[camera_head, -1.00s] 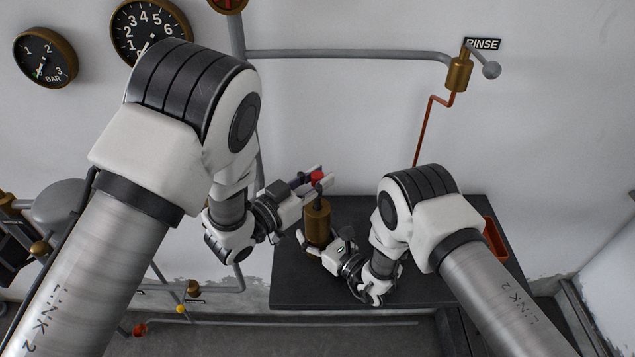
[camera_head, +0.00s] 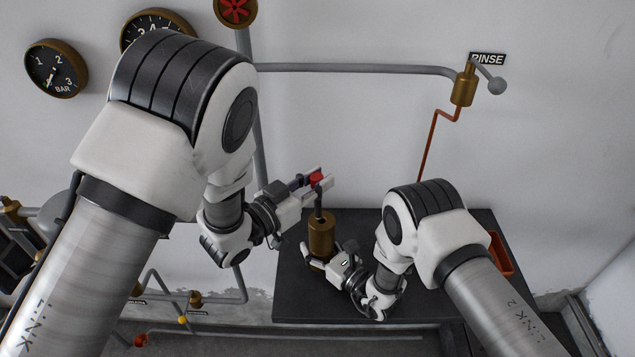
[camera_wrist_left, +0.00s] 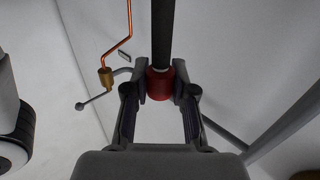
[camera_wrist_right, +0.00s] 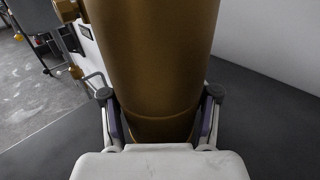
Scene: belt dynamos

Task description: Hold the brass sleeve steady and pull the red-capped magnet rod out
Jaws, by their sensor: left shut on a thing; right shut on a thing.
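The brass sleeve (camera_head: 321,234) stands upright on the dark bench, and it fills the middle of the right wrist view (camera_wrist_right: 155,60). My right gripper (camera_head: 322,262) is shut on its lower part, with one finger on each side (camera_wrist_right: 160,115). The red cap (camera_head: 316,179) sits between the fingers of my left gripper (camera_head: 318,181), which is shut on it above the sleeve. The cap also shows in the left wrist view (camera_wrist_left: 160,83). The dark magnet rod (camera_head: 319,202) runs from the cap down to the sleeve's top; its lower end is hidden inside or behind the rim.
The dark bench (camera_head: 420,308) has bare room at its front. An orange-red tray (camera_head: 500,254) lies at its right end, behind my right arm. A brass valve (camera_head: 464,86) with a copper pipe (camera_head: 427,145) is on the wall behind.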

